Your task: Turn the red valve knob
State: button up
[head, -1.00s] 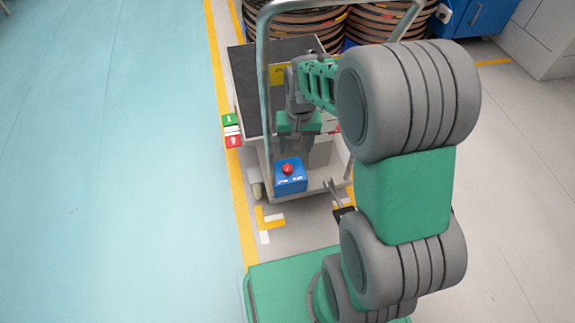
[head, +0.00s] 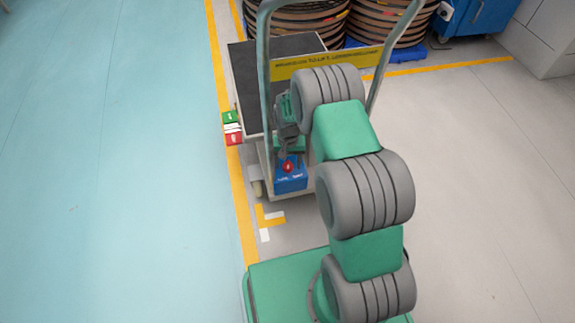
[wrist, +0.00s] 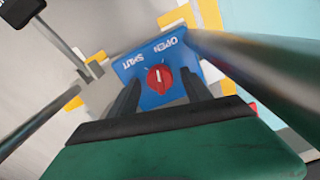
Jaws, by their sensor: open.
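The red valve knob (head: 288,167) sits on a blue box (head: 291,184) on the cart. In the wrist view the round red knob (wrist: 160,78) has a white pointer mark and faces my camera. The blue box's face (wrist: 150,96) carries the words OPEN and SHUT, upside down in that view. My gripper (wrist: 160,86) is open, with its two dark fingers apart on either side of the knob in the picture. Whether they touch it I cannot tell. In the head view my gripper (head: 287,155) is just above the knob, partly hidden by my arm.
The cart has a dark top (head: 260,85) and a metal handle frame (head: 263,100) close to my arm. Reels (head: 388,22) stand behind. The blue-green floor at left is clear.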

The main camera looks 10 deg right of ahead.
jog(key=shift+f, duration=0.15)
jog(key=shift+c, duration=0.6)
grip_shut()
